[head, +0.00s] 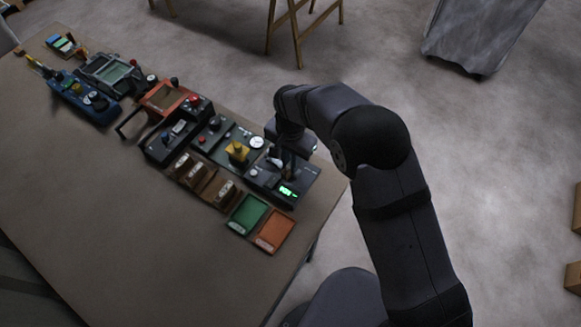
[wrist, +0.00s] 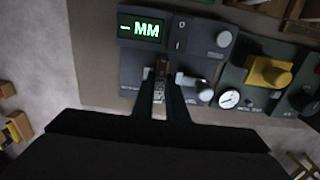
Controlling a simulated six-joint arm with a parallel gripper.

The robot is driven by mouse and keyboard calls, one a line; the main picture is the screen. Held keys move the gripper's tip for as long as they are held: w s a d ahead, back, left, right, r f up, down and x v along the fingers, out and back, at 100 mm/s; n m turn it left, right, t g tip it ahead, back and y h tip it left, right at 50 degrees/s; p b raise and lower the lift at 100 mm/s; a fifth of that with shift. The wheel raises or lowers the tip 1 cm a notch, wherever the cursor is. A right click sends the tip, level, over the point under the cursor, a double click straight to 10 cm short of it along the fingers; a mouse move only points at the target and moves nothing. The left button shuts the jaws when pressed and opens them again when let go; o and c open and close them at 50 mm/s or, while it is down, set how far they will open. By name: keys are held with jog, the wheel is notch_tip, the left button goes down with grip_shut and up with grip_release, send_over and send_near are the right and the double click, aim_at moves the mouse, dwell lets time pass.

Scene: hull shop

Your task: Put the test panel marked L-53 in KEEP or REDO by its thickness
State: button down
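My gripper (wrist: 161,92) points down over the dark thickness gauge (wrist: 190,45), its fingers close together. Between them is a narrow reddish-brown panel (wrist: 161,68) seen edge-on, with a pale speckled part nearer me. I cannot read a mark on it. The gauge's green display (wrist: 142,29) shows a dash and MM. In the head view the gauge (head: 268,178) stands at the table's right end, and my gripper (head: 277,160) is partly hidden there. A green tray (head: 232,222) and an orange tray (head: 259,240) lie in front of the gauge; I cannot read their labels.
Wooden holders (head: 197,178) with several panels stand left of the trays. A panel device with a yellow knob (head: 237,151) stands beside the gauge. More bench instruments, including a blue one (head: 85,98), line the back. The table's front (head: 130,230) is clear.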

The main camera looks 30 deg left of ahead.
jog(key=shift+r, duration=0.15)
jog(key=shift+r+p, duration=2.45)
jog(key=shift+r, duration=0.95)
jog(key=shift+f, duration=0.1)
